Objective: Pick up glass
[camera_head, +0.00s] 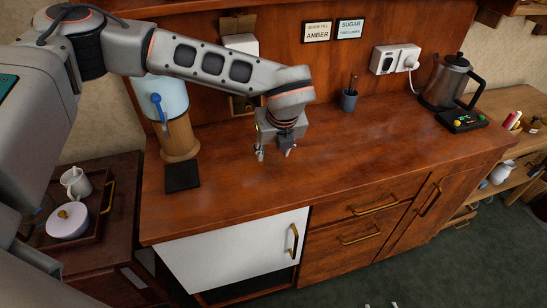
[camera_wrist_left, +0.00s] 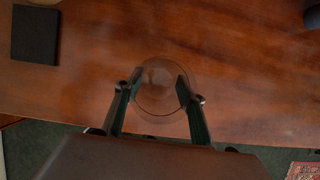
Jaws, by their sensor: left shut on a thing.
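A clear, round glass (camera_wrist_left: 160,87) shows in the left wrist view between the two fingers of my left gripper (camera_wrist_left: 158,100). The fingers are shut on it, one on each side. In the head view my left gripper (camera_head: 273,153) points down over the middle of the wooden counter (camera_head: 330,155). There the glass is too clear to make out, and I cannot tell whether it touches the counter. My right gripper is not in view.
A black mat (camera_head: 182,177) and a water dispenser (camera_head: 178,138) stand left of the gripper. A dark cup (camera_head: 349,99) is at the back, and a kettle (camera_head: 447,82) at the far right. A side table holds a tray with a white pot (camera_head: 68,221). The counter's front middle is clear.

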